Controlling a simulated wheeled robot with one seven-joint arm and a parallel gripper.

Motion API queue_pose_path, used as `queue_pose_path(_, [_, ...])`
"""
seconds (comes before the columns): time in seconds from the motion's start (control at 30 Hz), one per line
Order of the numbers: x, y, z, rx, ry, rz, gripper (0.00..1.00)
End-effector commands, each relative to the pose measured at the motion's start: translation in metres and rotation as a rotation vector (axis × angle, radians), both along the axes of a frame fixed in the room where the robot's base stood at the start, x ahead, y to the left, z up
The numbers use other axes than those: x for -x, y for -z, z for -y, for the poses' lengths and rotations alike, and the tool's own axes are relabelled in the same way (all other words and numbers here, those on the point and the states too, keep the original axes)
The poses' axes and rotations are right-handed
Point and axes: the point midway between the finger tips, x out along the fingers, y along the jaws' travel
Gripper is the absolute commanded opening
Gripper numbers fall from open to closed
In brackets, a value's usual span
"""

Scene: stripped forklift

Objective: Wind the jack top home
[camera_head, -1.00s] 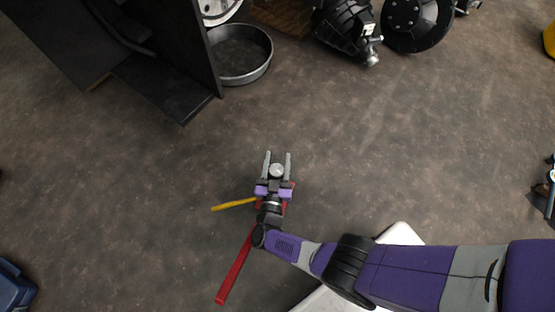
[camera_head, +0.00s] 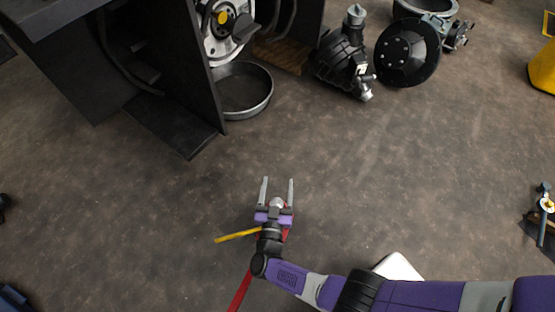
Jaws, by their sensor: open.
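The jack stands on the floor in the lower middle, mostly hidden under my gripper and wrist. Its round silver top (camera_head: 278,203) shows between my fingers, close to the palm. A yellow bar (camera_head: 236,236) sticks out to the left of my wrist, and a long red handle (camera_head: 240,291) runs down to the lower left. My gripper (camera_head: 278,180) is open, its two grey fingers pointing up the picture on either side of the silver top. I cannot tell whether the fingers touch it or are above it.
A dark forklift body (camera_head: 170,75) fills the upper left, with a round metal pan (camera_head: 243,90) beside it. A black motor-like part (camera_head: 343,60) and a black disc (camera_head: 407,52) lie at the top.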

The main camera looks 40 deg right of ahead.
Motion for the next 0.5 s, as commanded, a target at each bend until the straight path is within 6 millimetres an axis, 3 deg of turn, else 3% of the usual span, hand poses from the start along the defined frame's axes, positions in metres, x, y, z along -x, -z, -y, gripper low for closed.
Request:
queue_pose_path(0.03, [0.000, -0.015, 0.000, -0.001, -0.001, 0.001, 0.65])
queue_pose_path(0.5, [0.000, -0.090, 0.000, 0.001, 0.000, 0.002, 0.65])
